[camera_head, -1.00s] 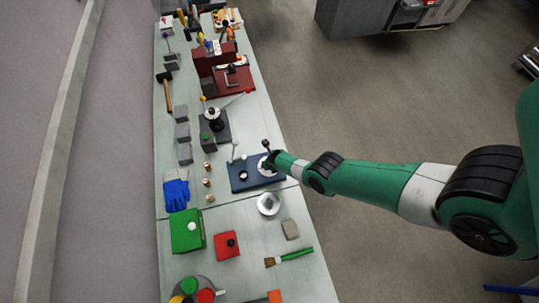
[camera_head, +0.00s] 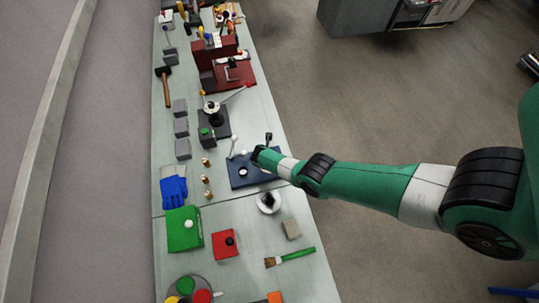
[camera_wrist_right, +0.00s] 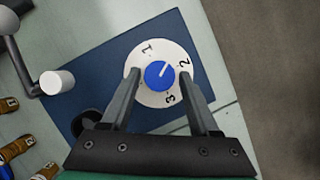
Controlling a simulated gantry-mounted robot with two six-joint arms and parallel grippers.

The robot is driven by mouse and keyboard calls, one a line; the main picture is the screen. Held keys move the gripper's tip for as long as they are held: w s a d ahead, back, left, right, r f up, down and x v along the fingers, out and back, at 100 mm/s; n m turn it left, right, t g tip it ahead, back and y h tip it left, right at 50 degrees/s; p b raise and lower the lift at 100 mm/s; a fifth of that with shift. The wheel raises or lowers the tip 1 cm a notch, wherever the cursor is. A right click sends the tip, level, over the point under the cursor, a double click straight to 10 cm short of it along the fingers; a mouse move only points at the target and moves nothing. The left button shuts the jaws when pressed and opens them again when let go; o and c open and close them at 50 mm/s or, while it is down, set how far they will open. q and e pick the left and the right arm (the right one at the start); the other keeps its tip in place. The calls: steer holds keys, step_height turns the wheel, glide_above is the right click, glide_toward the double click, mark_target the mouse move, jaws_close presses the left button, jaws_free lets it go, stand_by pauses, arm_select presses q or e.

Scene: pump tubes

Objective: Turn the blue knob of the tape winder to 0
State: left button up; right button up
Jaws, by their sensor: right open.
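The tape winder's blue base plate (camera_head: 240,181) lies on the bench in the head view. In the right wrist view its blue knob (camera_wrist_right: 160,75) sits in the middle of a white dial (camera_wrist_right: 147,97). The knob's white line points to the upper right, between the printed 1 and 2; a 3 shows lower down, and no 0 is visible. My right gripper (camera_wrist_right: 160,67) is open, with one finger on each side of the knob and apart from it. In the head view my right gripper (camera_head: 262,154) covers the dial. My left gripper is not in view.
A grey crank arm with a white handle (camera_wrist_right: 57,82) stands left of the dial. Several brass pieces (camera_head: 206,179) are left of the plate. A white bowl-like part (camera_head: 268,202) lies just below it. A green box (camera_head: 184,230) and red box (camera_head: 225,244) stand farther down.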

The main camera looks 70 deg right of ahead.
steer(key=shift+w+f+m+g+b, duration=0.2)
steer(key=shift+f+m+g+b, duration=0.1)
steer(key=shift+m+b, duration=0.75)
steer(key=shift+m+g+b, duration=0.3)
steer(key=shift+m+b, duration=0.15)
steer(key=shift+r+m, duration=0.3)
steer(key=m+b, duration=0.1)
steer(key=m+g+b, duration=0.1)
steer(key=b, duration=0.1)
steer(key=shift+w+f, duration=0.15)
steer(key=shift+f, duration=0.2)
steer(key=shift+r+m+b, duration=0.1)
steer(key=shift+m+b, duration=0.25)
steer(key=shift+m, duration=0.25)
steer(key=shift+r+y, duration=0.25)
steer(key=shift+y, duration=0.05)
steer(key=m+b, duration=0.1)
steer(key=b, duration=0.1)
steer(key=m+g+b, duration=0.1)
steer(key=m, duration=0.1)
steer(key=shift+w+d+f+y+b, duration=0.1)
steer(key=shift+d+f+y+b, duration=0.05)
steer(key=shift+f+y+b, duration=0.2)
steer(key=shift+r+m+b, duration=0.15)
steer(key=shift+m+b, duration=0.15)
steer(key=shift+m, duration=0.1)
steer(key=shift+r+g, duration=0.25)
steer(key=shift+g, duration=0.05)
